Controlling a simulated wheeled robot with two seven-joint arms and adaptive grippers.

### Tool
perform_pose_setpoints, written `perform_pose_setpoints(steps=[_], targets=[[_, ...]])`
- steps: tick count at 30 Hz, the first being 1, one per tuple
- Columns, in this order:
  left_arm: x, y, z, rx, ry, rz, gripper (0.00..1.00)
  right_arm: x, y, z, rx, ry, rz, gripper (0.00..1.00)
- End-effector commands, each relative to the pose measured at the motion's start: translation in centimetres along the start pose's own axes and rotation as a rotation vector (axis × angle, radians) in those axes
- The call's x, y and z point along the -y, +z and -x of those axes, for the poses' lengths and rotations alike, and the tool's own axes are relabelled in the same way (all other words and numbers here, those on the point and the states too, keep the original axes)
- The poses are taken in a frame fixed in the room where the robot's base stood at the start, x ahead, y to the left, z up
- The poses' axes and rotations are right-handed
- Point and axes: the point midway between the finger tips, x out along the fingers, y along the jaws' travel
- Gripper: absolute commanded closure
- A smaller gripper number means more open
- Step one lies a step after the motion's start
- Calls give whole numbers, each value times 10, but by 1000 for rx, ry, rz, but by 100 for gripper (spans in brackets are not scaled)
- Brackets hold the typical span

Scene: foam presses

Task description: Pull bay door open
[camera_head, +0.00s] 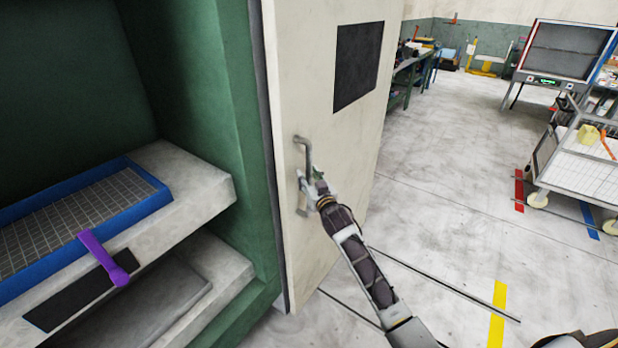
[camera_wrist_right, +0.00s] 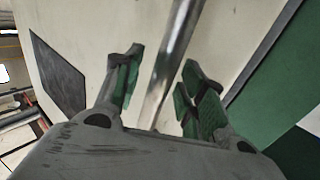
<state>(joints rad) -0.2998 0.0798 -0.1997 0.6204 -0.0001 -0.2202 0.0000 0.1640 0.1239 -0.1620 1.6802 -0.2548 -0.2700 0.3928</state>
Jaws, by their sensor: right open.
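The bay door (camera_head: 320,110) is a cream panel with a dark square window, standing ajar at the right side of the green press. Its grey bar handle (camera_head: 303,150) runs upright on the door face. My right gripper (camera_head: 312,183) is at the handle. In the right wrist view my right gripper (camera_wrist_right: 160,85) is open, and the metal handle (camera_wrist_right: 172,60) passes between its two green-padded fingers, with gaps on both sides. The door face (camera_wrist_right: 110,30) lies behind it. My left gripper is not in view.
The green press (camera_head: 235,130) stands at left with a blue-framed mesh tray (camera_head: 150,190) and a purple handle (camera_head: 100,255) on its ledge. A wheeled cart (camera_head: 575,165) stands at far right. The floor (camera_head: 440,200) right of the door is mostly clear.

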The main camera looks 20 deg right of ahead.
Motion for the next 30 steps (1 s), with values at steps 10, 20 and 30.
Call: perform_pose_setpoints(steps=[10, 20, 30], targets=[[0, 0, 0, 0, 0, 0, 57, 0, 1, -1, 1, 0, 0, 59], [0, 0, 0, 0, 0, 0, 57, 0, 1, -1, 1, 0, -1, 100], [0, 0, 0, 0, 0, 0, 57, 0, 1, -1, 1, 0, -1, 100]])
